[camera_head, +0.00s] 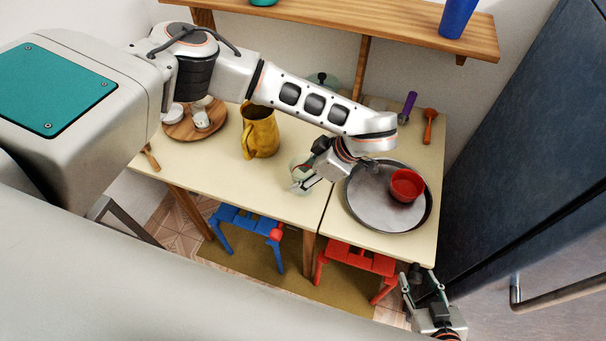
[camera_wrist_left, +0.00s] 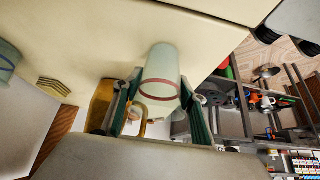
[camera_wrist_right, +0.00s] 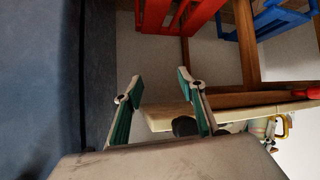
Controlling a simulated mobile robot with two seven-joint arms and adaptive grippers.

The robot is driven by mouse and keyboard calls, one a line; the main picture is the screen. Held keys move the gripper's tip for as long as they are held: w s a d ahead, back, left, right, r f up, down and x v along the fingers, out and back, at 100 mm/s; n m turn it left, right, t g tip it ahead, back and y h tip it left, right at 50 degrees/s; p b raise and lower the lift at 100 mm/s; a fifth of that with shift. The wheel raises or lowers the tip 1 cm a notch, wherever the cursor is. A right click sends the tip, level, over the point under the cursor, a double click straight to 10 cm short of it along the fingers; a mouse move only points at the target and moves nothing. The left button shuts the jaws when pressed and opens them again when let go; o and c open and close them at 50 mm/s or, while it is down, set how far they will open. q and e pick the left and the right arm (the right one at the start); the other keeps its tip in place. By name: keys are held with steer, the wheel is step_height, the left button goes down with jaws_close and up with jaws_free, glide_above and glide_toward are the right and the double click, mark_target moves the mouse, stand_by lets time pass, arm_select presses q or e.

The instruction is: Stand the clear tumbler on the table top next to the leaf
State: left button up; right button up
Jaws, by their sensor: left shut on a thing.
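The clear tumbler (camera_wrist_left: 160,65), pale green with a red band, is between the fingers of my left gripper (camera_head: 297,186). It also shows faintly in the head view (camera_head: 300,168), partly hidden by the gripper. My left gripper is shut on it, over the cream table top (camera_head: 215,175), left of the seam with the leaf (camera_head: 375,241). I cannot tell whether the tumbler touches the table top. My right gripper (camera_head: 424,284) is open and empty, low in front of the leaf; it also shows in the right wrist view (camera_wrist_right: 160,90).
A round metal pan (camera_head: 365,205) with a red bowl (camera_head: 407,186) covers much of the leaf. A yellow pitcher (camera_head: 260,132) and a wooden tray (camera_head: 184,130) stand farther left. Blue (camera_head: 246,224) and red (camera_head: 357,258) stools are below. The front middle of the table top is clear.

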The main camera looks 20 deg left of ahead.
arm_select(q)
steer(key=shift+f, duration=0.15)
steer(key=o, duration=1.1)
steer(key=shift+o, duration=0.2)
steer(key=shift+r, duration=0.2)
steer(key=v, duration=1.2)
steer(key=shift+b, duration=0.45)
